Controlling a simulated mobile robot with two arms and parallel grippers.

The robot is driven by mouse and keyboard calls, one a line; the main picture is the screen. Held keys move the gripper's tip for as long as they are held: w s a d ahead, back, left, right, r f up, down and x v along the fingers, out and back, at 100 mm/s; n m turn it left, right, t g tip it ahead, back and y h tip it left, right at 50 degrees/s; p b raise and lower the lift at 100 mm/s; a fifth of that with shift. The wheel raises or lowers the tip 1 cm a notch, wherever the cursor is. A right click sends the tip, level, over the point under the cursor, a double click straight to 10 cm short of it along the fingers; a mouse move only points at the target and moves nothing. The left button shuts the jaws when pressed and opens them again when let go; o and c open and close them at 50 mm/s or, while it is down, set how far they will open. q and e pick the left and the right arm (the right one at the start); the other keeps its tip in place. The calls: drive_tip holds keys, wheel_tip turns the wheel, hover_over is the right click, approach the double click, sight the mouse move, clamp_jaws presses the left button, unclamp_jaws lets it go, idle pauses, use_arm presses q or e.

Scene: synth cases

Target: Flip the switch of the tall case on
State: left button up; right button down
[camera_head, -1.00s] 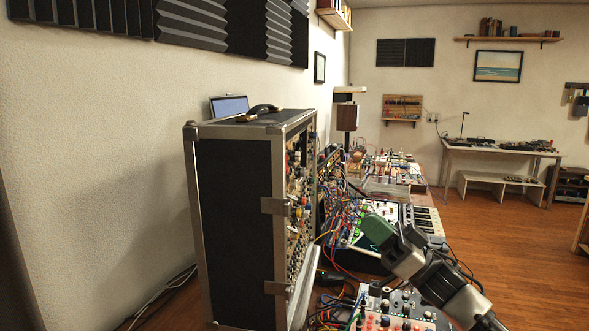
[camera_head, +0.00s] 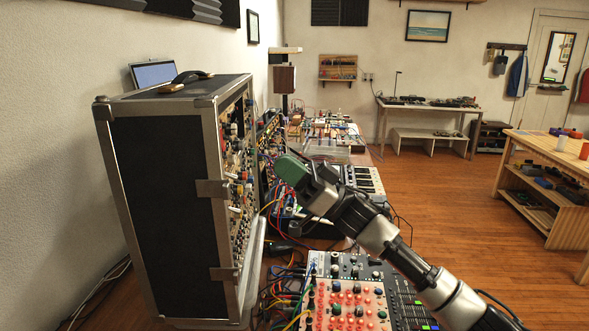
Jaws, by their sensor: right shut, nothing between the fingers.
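The tall case (camera_head: 165,190) is a black box with metal edges at the left of the head view. Its front faces right and is seen at a steep angle, with many knobs and cables on the panel (camera_head: 238,165). I cannot pick out the switch on it. My left gripper is out of view.
A red-lit mixer (camera_head: 345,305) with patch cables lies below my right arm. Synth gear and a keyboard (camera_head: 365,180) stand behind.

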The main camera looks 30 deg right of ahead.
sight(223, 142)
drive_tip(key=x, duration=0.2)
drive_tip(key=f+p+x, duration=0.1)
drive_tip(key=x, duration=0.2)
drive_tip(key=a+p+x, duration=0.1)
drive_tip(key=x, duration=0.1)
drive_tip(key=shift+w+a+f, duration=0.1)
drive_tip(key=shift+w, duration=0.25)
drive_tip(key=shift+w+a+f, duration=0.2)
drive_tip(key=shift+w+a, duration=0.05)
drive_tip(key=shift+a, duration=0.3)
